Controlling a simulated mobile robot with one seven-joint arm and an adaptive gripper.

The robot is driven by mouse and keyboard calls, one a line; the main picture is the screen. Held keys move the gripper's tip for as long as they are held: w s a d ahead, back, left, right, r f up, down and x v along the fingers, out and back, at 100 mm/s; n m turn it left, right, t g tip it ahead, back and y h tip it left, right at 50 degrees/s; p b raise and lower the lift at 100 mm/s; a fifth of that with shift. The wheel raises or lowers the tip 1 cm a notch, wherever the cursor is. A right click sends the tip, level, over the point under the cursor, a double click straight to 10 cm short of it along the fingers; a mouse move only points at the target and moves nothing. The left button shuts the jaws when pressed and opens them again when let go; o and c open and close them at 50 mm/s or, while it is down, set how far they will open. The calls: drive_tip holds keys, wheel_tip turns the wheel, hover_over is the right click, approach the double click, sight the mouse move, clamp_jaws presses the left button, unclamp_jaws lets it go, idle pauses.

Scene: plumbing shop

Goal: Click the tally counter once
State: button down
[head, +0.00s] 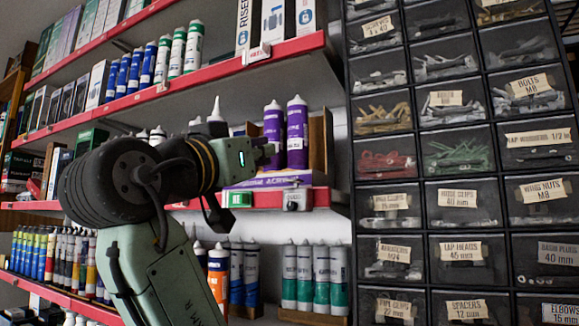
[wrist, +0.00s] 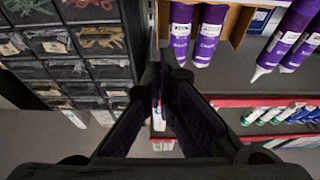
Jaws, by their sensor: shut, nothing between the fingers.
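A small grey-white device with a dark face, which looks like the tally counter (head: 297,199), sits on the red front edge of the middle shelf in the head view. My gripper (head: 268,151) is in front of the purple tubes, above and to the left of this device in the picture, and apart from it. In the wrist view the fingers of my gripper (wrist: 168,76) come together, shut and empty. Small pale and red patches show between and below the fingers there; I cannot tell whether the counter is among them.
A green-and-white device (head: 240,199) sits on the same shelf edge, left of the counter. Purple tubes (head: 297,133) stand on the shelf behind. A black drawer cabinet (head: 465,226) with labelled drawers stands at the right. A pale device (head: 257,53) sits on the upper shelf edge.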

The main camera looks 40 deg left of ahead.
wheel_tip(320, 180, up, 4)
drive_tip(key=f+p, duration=0.1)
drive_tip(key=p, duration=0.4)
hover_over(294, 181)
drive_tip(key=s, duration=0.2)
drive_tip(key=shift+w+d+f, duration=0.1)
drive_tip(key=shift+w+f, duration=0.05)
drive_tip(key=shift+f, duration=0.8)
drive_tip(key=shift+w+d+f, duration=0.1)
drive_tip(key=shift+f, duration=0.85)
